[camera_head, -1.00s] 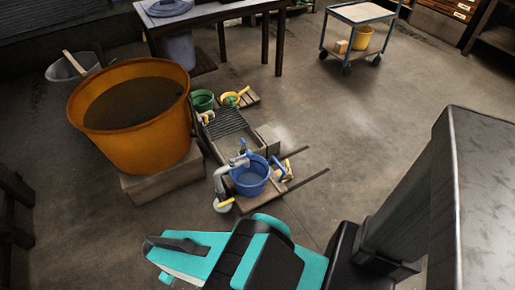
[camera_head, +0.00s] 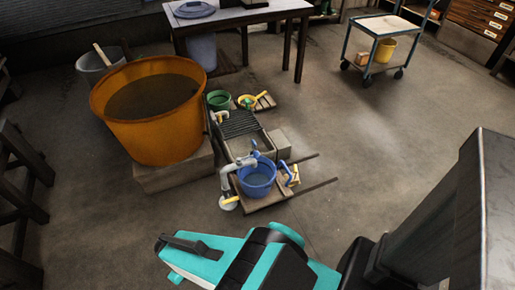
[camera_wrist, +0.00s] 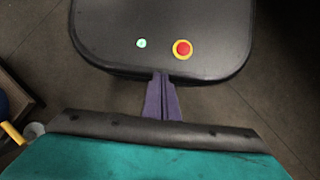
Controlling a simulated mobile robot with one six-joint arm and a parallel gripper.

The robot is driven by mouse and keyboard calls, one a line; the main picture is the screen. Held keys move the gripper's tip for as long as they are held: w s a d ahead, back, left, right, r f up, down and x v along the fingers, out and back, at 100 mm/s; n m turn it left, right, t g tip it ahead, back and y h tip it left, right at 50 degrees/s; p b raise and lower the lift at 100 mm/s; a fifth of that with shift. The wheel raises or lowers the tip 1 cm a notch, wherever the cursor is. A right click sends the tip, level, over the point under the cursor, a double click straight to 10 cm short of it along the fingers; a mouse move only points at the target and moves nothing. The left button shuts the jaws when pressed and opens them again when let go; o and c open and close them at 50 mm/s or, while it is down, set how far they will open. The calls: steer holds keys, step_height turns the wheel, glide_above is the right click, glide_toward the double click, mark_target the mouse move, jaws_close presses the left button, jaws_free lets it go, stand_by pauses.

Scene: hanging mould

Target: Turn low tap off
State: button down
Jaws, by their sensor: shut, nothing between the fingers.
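A grey pipe (camera_head: 225,181) stands beside the blue bucket (camera_head: 257,185). Its low tap has a yellow lever (camera_head: 229,200) near the floor; the lever also shows at the left edge of the wrist view (camera_wrist: 12,132). A blue-handled upper tap (camera_head: 254,147) hangs over the bucket, which holds water. My gripper (camera_wrist: 161,82) is shut and empty, its purple fingers over my dark base in the wrist view, well away from the low tap. In the head view my teal arm hides the fingers. Whether water runs from the low tap cannot be seen.
An orange tub (camera_head: 150,145) full of dark liquid stands on a block left of the pipe. A drain grate (camera_head: 240,123), green bucket (camera_head: 218,99) and yellow pan (camera_head: 247,101) lie behind. A trolley (camera_head: 384,45) stands far back.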

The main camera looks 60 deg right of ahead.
steer(key=shift+a, duration=0.1)
steer(key=w+d+f+t+y+b, duration=0.1)
steer(key=w+d+b, duration=0.1)
steer(key=w+d, duration=0.35)
steer(key=w+d+f+t+y+b, duration=0.1)
steer(key=w+d+b, duration=0.15)
steer(key=w, duration=0.65)
steer(key=w+d+r+t+b, duration=0.1)
steer(key=w+d+t+b, duration=0.1)
steer(key=w+d, duration=0.5)
steer(key=w+d+r+t+b, duration=0.1)
steer(key=w+d+b, duration=0.15)
steer(key=d, duration=0.85)
steer(key=w+d+r+t+b, duration=0.1)
steer(key=d+r+b, duration=0.15)
steer(key=d, duration=0.85)
steer(key=w+d+r+t+b, duration=0.15)
steer(key=d+r, duration=0.25)
steer(key=d, duration=0.8)
steer(key=s+d+r+t+h+b, duration=0.1)
steer(key=s+d+r, duration=0.2)
steer(key=d, duration=0.6)
steer(key=s+d+r+t+h+b, duration=0.1)
steer(key=s+d+r, duration=0.3)
steer(key=d, duration=0.5)
steer(key=shift+s+r, duration=0.25)
steer(key=shift+s, duration=0.05)
steer(key=shift+f, duration=0.1)
